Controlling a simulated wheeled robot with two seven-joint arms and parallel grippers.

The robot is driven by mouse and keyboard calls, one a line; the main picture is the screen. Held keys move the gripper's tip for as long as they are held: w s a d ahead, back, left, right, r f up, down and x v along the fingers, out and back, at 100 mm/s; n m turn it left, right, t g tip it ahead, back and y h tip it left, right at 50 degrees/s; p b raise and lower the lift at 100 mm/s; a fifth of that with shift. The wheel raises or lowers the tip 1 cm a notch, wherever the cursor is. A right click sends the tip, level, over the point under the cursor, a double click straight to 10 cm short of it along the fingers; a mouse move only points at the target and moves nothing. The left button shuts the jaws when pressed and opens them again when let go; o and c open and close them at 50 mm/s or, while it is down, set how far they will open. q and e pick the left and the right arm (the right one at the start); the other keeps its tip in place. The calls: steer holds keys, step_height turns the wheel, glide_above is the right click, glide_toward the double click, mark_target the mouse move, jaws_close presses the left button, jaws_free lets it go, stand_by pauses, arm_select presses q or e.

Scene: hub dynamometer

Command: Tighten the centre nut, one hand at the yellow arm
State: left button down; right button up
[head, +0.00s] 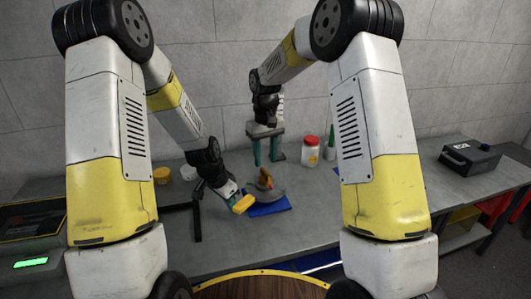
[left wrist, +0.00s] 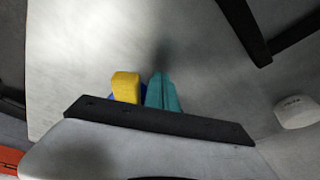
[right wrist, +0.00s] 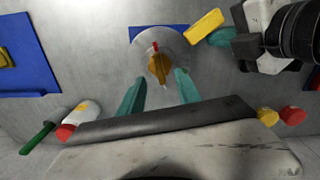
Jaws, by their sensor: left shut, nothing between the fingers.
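A grey round hub (head: 270,193) with an orange centre piece (head: 265,180) sits on a blue mat (head: 270,209). The right wrist view shows the orange piece (right wrist: 158,66) upright-on, with a red tip. I take it for the centre nut. The yellow arm end (head: 243,205) is a block left of the hub; it also shows in the left wrist view (left wrist: 126,87). My left gripper (head: 233,193) is shut and empty, its teal fingers (left wrist: 162,85) close beside the yellow block; contact is unclear. My right gripper (head: 266,161) is open and empty, its fingers (right wrist: 161,78) above the orange piece.
A black bar (head: 196,215) is left of my left gripper. A dark box (head: 469,157) sits at the far right. The right wrist view shows another blue mat (right wrist: 30,75).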

mark_target(265, 171)
steer(key=shift+f, duration=2.6)
steer(key=shift+c, duration=0.2)
jaws_close()
